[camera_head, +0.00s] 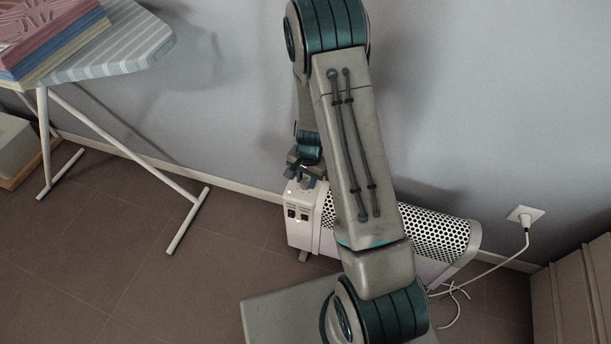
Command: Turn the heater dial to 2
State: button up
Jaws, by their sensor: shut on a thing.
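The white heater (440,232) stands on the floor against the wall, with a perforated grille on top and a control end on the left. Small dark switches (297,214) show on that end. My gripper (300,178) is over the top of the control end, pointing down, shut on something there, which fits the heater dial. The dial itself is hidden by the fingers, so its setting cannot be read. My arm covers the middle of the heater.
An ironing board (120,50) with folded cloths (45,40) stands at the left, its legs reaching toward the heater. A cord runs from the heater to a wall socket (525,215). A wooden cabinet (575,295) is at the lower right. The floor left of the heater is clear.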

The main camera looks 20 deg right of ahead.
aim_at(306, 183)
jog(key=m+p, duration=0.1)
jog(key=m, duration=0.3)
jog(key=shift+r+m+p, duration=0.15)
jog(key=shift+m+p, duration=0.15)
jog(key=shift+p, duration=0.05)
jog(key=shift+s+a+m+p, duration=0.15)
jog(key=shift+m+p, duration=0.85)
jog(key=shift+m, duration=1.3)
jog(key=o, duration=1)
jog(key=r+p, duration=0.1)
jog(key=r, duration=0.3)
jog(key=r+p, duration=0.2)
jog(key=r, duration=0.3)
jog(key=r+p, duration=0.2)
jog(key=r, duration=0.2)
jog(key=shift+s+r, duration=0.3)
